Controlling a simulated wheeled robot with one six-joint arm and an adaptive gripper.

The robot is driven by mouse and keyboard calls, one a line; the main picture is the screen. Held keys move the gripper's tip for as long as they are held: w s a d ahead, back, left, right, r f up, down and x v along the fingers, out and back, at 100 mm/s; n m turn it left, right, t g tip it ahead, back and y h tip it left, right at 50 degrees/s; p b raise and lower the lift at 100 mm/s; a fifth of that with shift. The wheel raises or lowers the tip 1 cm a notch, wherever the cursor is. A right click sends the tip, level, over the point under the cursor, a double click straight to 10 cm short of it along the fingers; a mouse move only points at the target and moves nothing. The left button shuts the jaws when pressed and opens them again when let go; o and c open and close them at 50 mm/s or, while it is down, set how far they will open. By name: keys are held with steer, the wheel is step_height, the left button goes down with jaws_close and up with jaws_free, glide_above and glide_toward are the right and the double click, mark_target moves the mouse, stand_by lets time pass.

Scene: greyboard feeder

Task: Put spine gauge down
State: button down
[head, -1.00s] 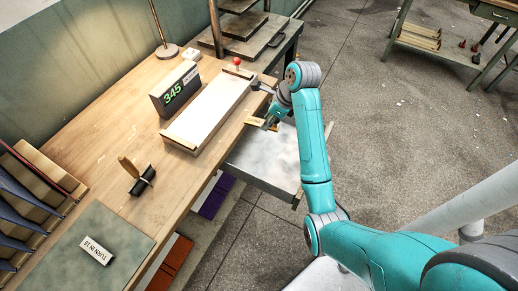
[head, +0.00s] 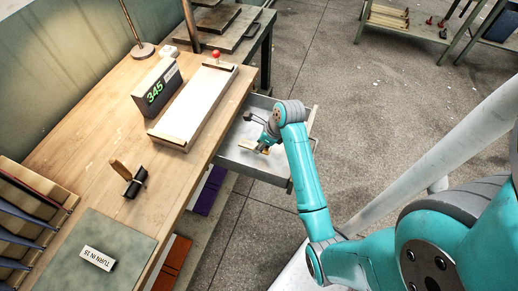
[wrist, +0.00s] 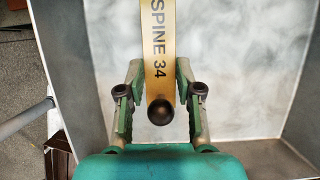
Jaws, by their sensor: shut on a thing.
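The spine gauge (wrist: 158,40) is a yellow strip marked "SPINE 34" with a round black knob (wrist: 160,112) at its near end. In the wrist view it lies lengthwise between the fingers of my gripper (wrist: 160,105), which is shut on it. In the head view my gripper (head: 262,147) and the small pale gauge (head: 246,145) are over the open grey drawer (head: 252,171). The drawer's pale floor (wrist: 235,80) shows behind the gauge. I cannot tell whether the gauge touches that floor.
The wooden bench (head: 95,140) holds a long white board (head: 195,105), a display reading 345 (head: 155,92), a small stand with a wooden handle (head: 128,178) and a green mat (head: 75,240) with a "TURN IN 15" sign. The drawer's walls surround my gripper.

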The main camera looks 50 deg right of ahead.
steer(key=shift+f, duration=1.9)
steer(key=c, duration=0.8)
jaws_free()
steer(key=shift+f, duration=0.15)
steer(key=shift+o, duration=0.2)
steer(key=v, duration=1.2)
